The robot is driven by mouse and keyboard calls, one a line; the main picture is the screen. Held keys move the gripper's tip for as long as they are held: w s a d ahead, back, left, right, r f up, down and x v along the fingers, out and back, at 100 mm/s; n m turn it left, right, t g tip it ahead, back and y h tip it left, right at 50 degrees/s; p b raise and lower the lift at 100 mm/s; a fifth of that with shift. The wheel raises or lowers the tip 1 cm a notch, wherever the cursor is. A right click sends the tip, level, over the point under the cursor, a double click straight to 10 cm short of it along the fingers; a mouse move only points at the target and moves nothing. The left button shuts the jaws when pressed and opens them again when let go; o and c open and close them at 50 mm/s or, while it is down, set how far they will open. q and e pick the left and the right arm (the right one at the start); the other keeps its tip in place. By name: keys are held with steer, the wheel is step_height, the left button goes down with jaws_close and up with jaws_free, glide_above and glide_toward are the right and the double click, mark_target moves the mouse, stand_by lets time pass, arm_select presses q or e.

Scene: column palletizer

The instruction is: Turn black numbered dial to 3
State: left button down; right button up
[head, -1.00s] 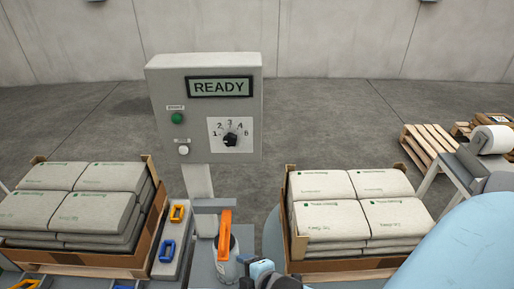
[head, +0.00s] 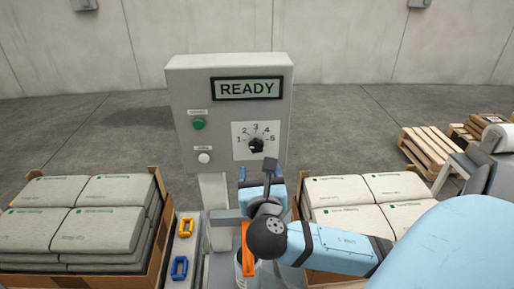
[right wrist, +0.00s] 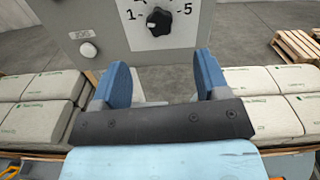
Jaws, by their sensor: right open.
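The black dial (head: 256,146) sits on a white plate with the numbers 1 to 5 around it, on the grey control box. It also shows at the top of the right wrist view (right wrist: 159,20), where a small light mark on it seems to face the 1 side. My right gripper (head: 262,174) is just below the dial in the head view. In the right wrist view its two blue fingers (right wrist: 162,72) stand wide apart, empty, with the dial beyond and above them. They do not touch the dial. My left gripper is out of view.
The grey box (head: 184,100) has a READY display (head: 247,88), a green button (head: 198,124) and a white button (head: 204,158). Stacked bags (head: 75,220) stand left and more (head: 350,190) right. An orange-handled object (head: 247,245) is below my right arm.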

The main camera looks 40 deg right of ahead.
mark_target(257, 147)
steer(key=p+x, duration=0.1)
steer(key=x, duration=0.9)
steer(key=shift+w+d, duration=0.15)
steer(key=shift+w, duration=0.1)
steer(key=shift+f, duration=0.1)
steer(key=c, duration=0.9)
